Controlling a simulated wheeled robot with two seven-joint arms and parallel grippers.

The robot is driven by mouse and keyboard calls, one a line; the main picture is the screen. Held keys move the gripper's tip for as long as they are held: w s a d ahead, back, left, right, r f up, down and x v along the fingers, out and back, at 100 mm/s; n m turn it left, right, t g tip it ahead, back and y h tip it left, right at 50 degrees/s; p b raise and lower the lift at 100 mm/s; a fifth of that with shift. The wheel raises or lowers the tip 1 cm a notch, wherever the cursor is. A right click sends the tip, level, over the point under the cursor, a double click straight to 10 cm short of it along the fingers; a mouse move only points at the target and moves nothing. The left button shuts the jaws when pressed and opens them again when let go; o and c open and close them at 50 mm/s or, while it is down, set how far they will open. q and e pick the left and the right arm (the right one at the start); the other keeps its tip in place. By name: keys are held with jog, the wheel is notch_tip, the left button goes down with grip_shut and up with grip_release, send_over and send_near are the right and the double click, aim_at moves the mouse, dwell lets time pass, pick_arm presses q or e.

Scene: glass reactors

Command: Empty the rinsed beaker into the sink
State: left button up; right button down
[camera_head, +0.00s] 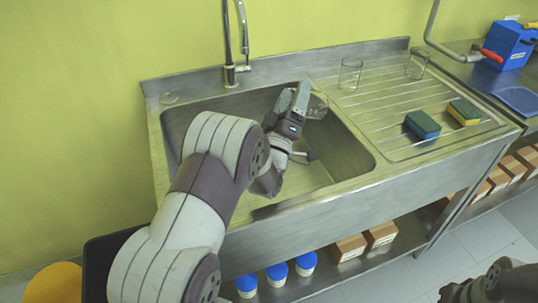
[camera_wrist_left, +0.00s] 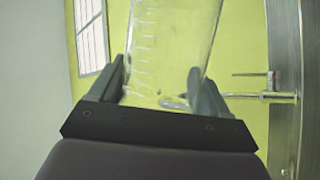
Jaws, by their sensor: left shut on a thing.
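My left gripper (camera_head: 304,101) is over the right rear part of the sink basin (camera_head: 345,150). It is shut on a clear glass beaker (camera_head: 318,107), which is partly hidden by the gripper in the head view. In the left wrist view the graduated beaker (camera_wrist_left: 172,45) is between the two fingers of the gripper (camera_wrist_left: 160,88). The tap and counter edge run sideways there, so the beaker looks tipped far over, near horizontal. I cannot tell whether water is in it. The jaws of my right gripper do not show.
A tap (camera_head: 232,60) stands behind the basin. The ribbed drainboard (camera_head: 385,110) on the right carries two glass beakers, (camera_head: 350,73) and (camera_head: 418,64), and two sponges, (camera_head: 422,125) and (camera_head: 463,111). A blue box (camera_head: 508,47) and blue tray (camera_head: 519,99) are further right.

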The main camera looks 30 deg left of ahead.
pick_arm(q)
jog(key=shift+s+a+r+n+t+y+b, duration=0.15)
jog(key=shift+s+a+n+t+y+b, duration=0.25)
jog(key=shift+n, duration=0.3)
jog(key=shift+s+a+r+n+t+y+b, duration=0.1)
jog(key=shift+s+a+r+n+y+b, duration=0.1)
jog(key=shift+s+a+n+y, duration=0.3)
jog(key=s+a+r+n+g+y+b, duration=0.1)
jog(key=n+g+y+b, duration=0.4)
jog(key=n+b, duration=0.4)
jog(key=s+a+r+n+g+y+b, duration=0.1)
jog(key=n+g+y+b, duration=0.5)
jog(key=n+y+b, duration=0.2)
jog(key=s+a+r+n+g+y+b, duration=0.1)
jog(key=n+g+y+b, duration=0.4)
jog(key=n+b, duration=0.5)
jog(key=shift+s+n+g+y+b, duration=0.2)
jog(key=shift+s+n+y, duration=0.05)
jog(key=shift+n+y, duration=0.35)
jog(key=shift+s+n+g+y+b, duration=0.15)
jog(key=shift+s+n+g+y, duration=0.05)
jog(key=shift+n+y, duration=0.4)
jog(key=shift+f, duration=0.1)
dwell(0.7)
